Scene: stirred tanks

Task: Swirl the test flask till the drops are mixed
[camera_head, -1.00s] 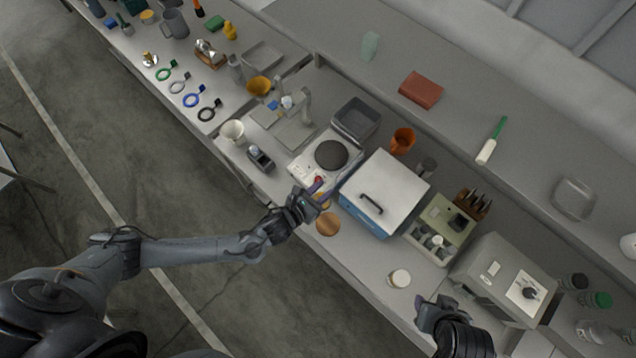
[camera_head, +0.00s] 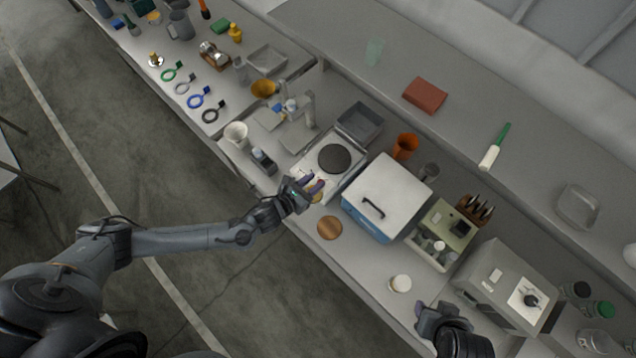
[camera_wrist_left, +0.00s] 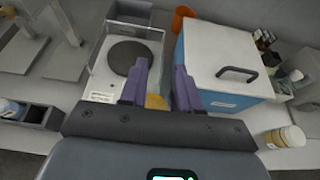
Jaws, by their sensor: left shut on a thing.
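My left gripper (camera_head: 314,184) is at the bench's front edge, by the near corner of the white hotplate. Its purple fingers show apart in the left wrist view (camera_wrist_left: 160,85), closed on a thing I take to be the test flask. Its clear glass is hard to make out. An amber patch (camera_wrist_left: 155,102) shows between the fingers, probably the flask's liquid; whether drops are mixed in cannot be seen. My right gripper (camera_head: 432,312) is low over the bench's front at the right, with nothing visible in it; its jaw gap is unclear.
The hotplate (camera_head: 309,171) with its dark round plate lies just beyond the left gripper. A blue-sided box with a white lid (camera_head: 387,191) stands to its right. A brown disc (camera_head: 329,228) and a white-lidded jar (camera_head: 400,284) lie along the front edge.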

